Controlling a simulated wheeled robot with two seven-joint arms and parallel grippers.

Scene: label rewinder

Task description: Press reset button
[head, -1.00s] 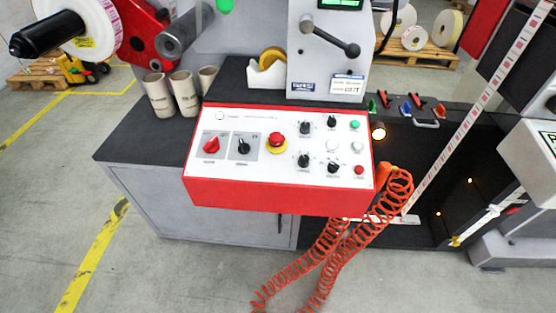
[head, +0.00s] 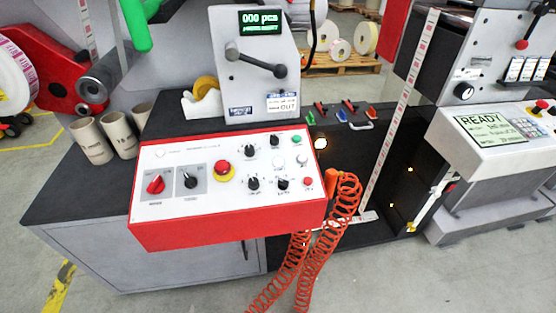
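The red-framed white control panel (head: 225,185) is on the front of the machine in the head view. Its right side has a green button (head: 296,140), a left white button (head: 279,161), a right white button (head: 302,159) and a small red button (head: 307,182). Their labels are too small to read, so I cannot tell which is reset. A red mushroom button (head: 222,167) on a yellow ring sits near the panel's middle. The green display (head: 260,21) reads "000 pcs" above a smaller, blurred line. Neither of my grippers is in view.
Cardboard tubes (head: 116,133) stand left. A second console reading "READY" (head: 490,128) is at right.

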